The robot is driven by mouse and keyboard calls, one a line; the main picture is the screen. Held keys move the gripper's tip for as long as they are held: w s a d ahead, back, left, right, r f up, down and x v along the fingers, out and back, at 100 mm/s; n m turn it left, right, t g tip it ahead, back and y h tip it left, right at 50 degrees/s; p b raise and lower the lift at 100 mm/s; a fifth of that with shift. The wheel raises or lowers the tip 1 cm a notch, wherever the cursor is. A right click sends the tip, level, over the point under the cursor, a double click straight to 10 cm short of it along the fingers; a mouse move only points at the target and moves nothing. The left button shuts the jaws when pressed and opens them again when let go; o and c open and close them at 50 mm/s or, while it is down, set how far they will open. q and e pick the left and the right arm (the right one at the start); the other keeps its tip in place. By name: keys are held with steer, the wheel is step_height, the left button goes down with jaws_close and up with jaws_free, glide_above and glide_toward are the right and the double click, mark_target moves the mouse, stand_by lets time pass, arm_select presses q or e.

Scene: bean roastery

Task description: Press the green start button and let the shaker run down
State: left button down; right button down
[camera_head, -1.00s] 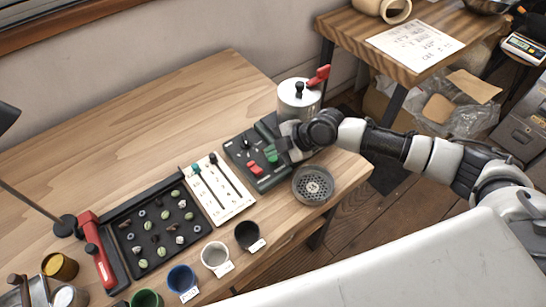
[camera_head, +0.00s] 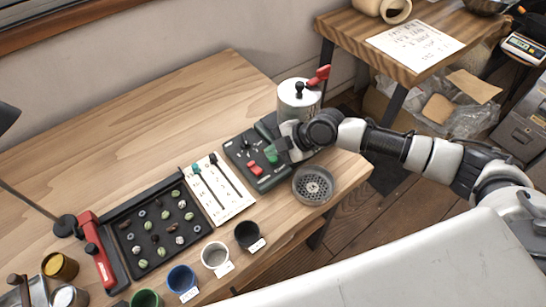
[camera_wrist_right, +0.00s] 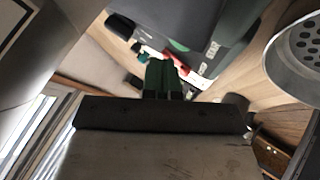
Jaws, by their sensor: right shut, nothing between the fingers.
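A dark control box (camera_head: 240,152) stands on the wooden bench, with a red control (camera_head: 255,168) on its front part. My right gripper (camera_head: 272,154) is shut and empty over the box's right part, with green at its tips. In the right wrist view its green shut fingers (camera_wrist_right: 160,78) point toward the box (camera_wrist_right: 190,25). A small green spot, perhaps the start button (camera_wrist_right: 180,45), shows on the box just beyond them. I cannot tell whether the fingers touch it. Which device is the shaker is not clear. My left gripper is out of view.
A metal canister (camera_head: 299,100) with a red handle stands behind the gripper. A round perforated dish (camera_head: 313,185) lies close in front. A white slider panel (camera_head: 222,190), a dark bean tray (camera_head: 118,222) and several cups are to the left. The bench's back left is clear.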

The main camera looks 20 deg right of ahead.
steer(key=shift+f+b, duration=0.4)
steer(key=shift+b, duration=0.05)
